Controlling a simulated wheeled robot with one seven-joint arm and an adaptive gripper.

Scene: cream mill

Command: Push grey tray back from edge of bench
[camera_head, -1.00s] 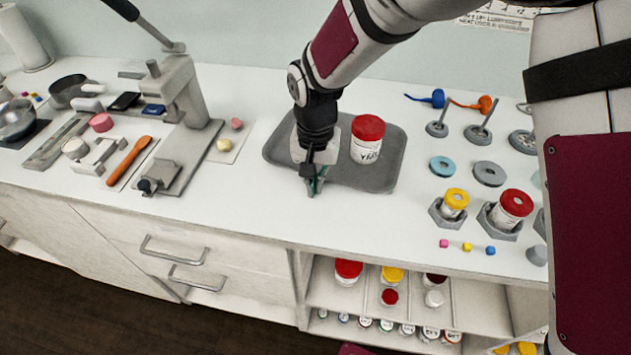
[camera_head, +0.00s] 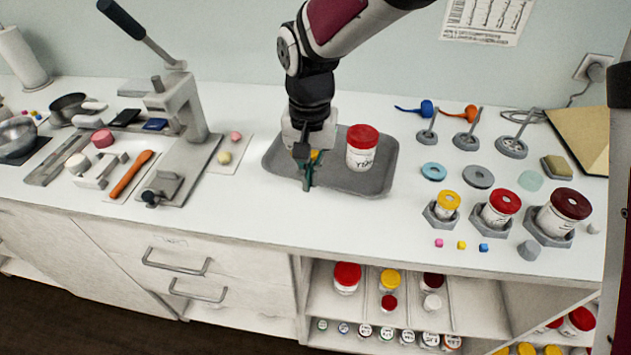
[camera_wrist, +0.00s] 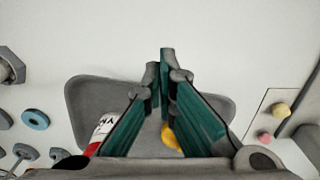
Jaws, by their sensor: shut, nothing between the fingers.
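The grey tray (camera_head: 345,184) lies flat on the white bench, set back a little from its front edge. A white jar with a red lid (camera_head: 362,147) stands on its right part. A yellow-topped item (camera_head: 316,155) on the tray is mostly hidden behind my gripper (camera_head: 307,186). My gripper is shut and empty, pointing down at the tray's front side. In the wrist view, its green fingers (camera_wrist: 165,62) reach past the front rim of the tray (camera_wrist: 88,92) over bare bench. I cannot tell whether they touch the tray.
A grey lever press (camera_head: 182,105) stands to the left, with a small board (camera_head: 232,150) beside it. Hex holders with lidded jars (camera_head: 497,210) and several discs (camera_head: 478,177) are to the right. Bare bench lies in front of the tray and behind it.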

